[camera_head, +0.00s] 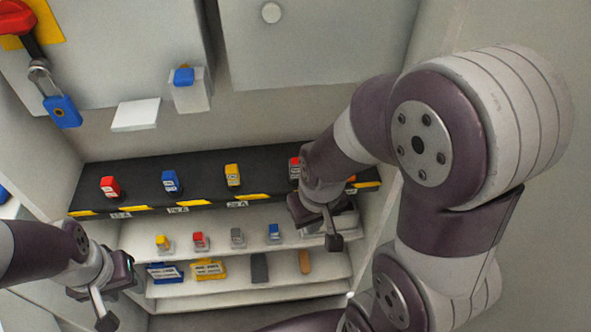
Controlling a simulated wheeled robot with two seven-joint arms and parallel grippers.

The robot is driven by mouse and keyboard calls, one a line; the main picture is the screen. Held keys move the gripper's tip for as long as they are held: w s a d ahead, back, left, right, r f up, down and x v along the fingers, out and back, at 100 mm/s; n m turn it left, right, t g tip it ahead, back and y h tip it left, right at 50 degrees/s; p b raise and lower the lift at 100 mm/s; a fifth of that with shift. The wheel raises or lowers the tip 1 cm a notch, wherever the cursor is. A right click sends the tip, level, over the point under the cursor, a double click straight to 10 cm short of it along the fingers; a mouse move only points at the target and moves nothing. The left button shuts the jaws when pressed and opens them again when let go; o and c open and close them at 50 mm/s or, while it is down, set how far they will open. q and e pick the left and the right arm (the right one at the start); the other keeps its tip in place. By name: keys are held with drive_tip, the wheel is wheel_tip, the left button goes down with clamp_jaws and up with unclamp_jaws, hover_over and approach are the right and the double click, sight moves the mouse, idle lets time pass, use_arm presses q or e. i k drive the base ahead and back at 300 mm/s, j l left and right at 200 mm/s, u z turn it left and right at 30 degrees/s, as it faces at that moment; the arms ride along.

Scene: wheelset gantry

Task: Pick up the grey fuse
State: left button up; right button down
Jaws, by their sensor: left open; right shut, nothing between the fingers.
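The grey fuse (237,238) stands on the white middle shelf (215,260), between a red fuse (199,241) and a blue fuse (274,232). A yellow fuse (163,243) stands further left in the same row. My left gripper (93,304) is open and empty at the lower left, apart from the grey fuse. My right gripper (333,240) is shut and empty, to the right of the blue fuse and in front of the shelves' right end.
Behind, a black ledge (200,190) with yellow marks carries red, blue and yellow blocks. The lower shelf holds blue and yellow tags (209,269), a dark grey block (259,268) and an orange stick (305,262). A blue padlock (62,111) hangs at upper left. My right arm covers much of the right.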

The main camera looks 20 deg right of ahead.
sight(294, 171)
drive_tip(key=i+j+z, duration=0.15)
drive_tip(key=j+z, duration=0.25)
drive_tip(key=i+j+z, duration=0.1)
drive_tip(key=j+z, duration=0.15)
drive_tip(key=z, duration=0.15)
drive_tip(key=j+z, duration=0.35)
drive_tip(key=i+j, duration=0.05)
